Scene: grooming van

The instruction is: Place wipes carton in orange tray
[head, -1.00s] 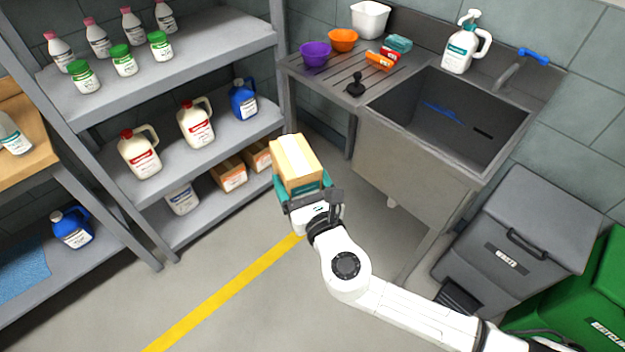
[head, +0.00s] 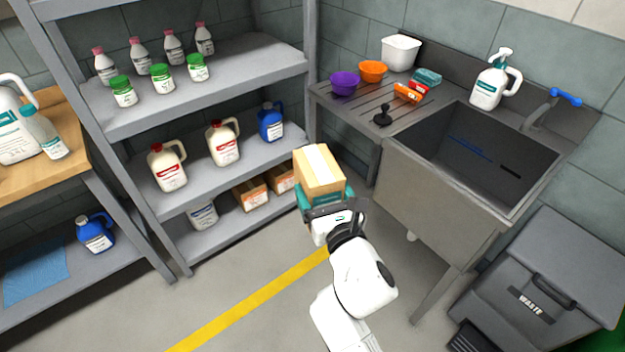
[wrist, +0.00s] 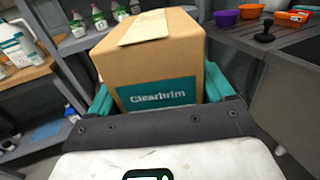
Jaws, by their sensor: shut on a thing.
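The wipes carton (head: 320,172) is a brown cardboard box with a pale tape strip on top and a teal label reading "Clearbrim". My gripper (head: 324,197) is shut on it, with teal fingers on both sides, and holds it in the air in front of the shelf rack. The carton also fills the middle of the wrist view (wrist: 150,62), upright between the gripper's fingers (wrist: 158,100). I cannot make out an orange tray. An orange bowl (head: 372,71) sits on the sink's drainboard.
The ribbed drainboard (head: 352,101) also holds a purple bowl (head: 344,83), a white tub (head: 401,52), a black plunger-like item (head: 382,118) and small boxes. The shelf rack (head: 240,155) holds jugs, bottles and cartons. A grey waste bin (head: 545,280) stands right. A wooden bench (head: 50,135) is left.

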